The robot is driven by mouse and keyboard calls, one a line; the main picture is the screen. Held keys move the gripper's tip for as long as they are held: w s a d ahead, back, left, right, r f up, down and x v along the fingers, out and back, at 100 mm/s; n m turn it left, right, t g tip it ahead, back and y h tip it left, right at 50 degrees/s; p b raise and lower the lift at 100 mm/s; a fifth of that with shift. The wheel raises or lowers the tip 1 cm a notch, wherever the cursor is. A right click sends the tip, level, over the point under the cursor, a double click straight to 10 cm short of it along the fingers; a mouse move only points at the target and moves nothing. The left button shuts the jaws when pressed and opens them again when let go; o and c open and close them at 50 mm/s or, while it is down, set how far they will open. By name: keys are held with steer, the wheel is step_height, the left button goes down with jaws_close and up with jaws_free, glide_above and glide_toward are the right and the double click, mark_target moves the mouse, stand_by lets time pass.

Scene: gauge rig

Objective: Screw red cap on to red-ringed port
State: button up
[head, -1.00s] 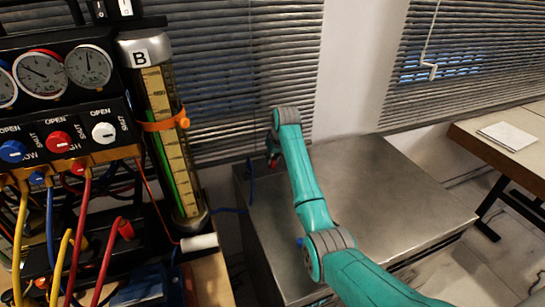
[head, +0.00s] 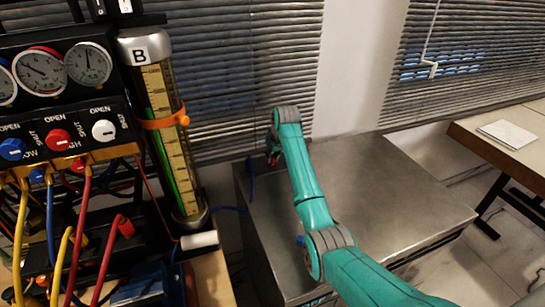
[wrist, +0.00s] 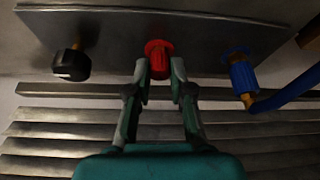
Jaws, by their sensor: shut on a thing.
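The red cap (wrist: 159,65) is between the fingertips of my gripper (wrist: 159,72) in the wrist view. The gripper is shut on it, one finger on each side. The cap is up against the grey metal panel (wrist: 215,35), with a wider red part showing at its far end. I cannot tell whether that part is the port's red ring or the cap, nor whether the threads are engaged. The port itself is hidden behind the cap. In the head view my gripper (head: 273,157) is small and partly hidden by my arm, with a bit of red at its tip.
On the panel, a black-capped fitting (wrist: 71,64) is left of the red cap and a blue connector (wrist: 243,77) with a blue hose is right. The gauge manifold (head: 62,140) and hoses stand at left in the head view. The metal cabinet top (head: 385,200) is clear.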

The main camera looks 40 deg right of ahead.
stand_by(0.4)
steer(key=m+h, duration=0.1)
steer(key=m, duration=0.2)
steer(key=shift+a, duration=0.1)
steer(key=shift+m+g+h, duration=0.3)
steer(key=shift+m+h, duration=0.2)
steer(key=shift+m, duration=0.6)
steer(key=m+g, duration=0.1)
steer(key=m, duration=0.2)
steer(key=shift+h, duration=0.4)
steer(key=shift+s+d+f+m+g, duration=0.15)
steer(key=shift+m+g, duration=0.25)
steer(key=shift+m, duration=0.7)
steer(key=shift+d, duration=0.1)
steer(key=shift+o, duration=0.2)
steer(key=shift+h, duration=0.3)
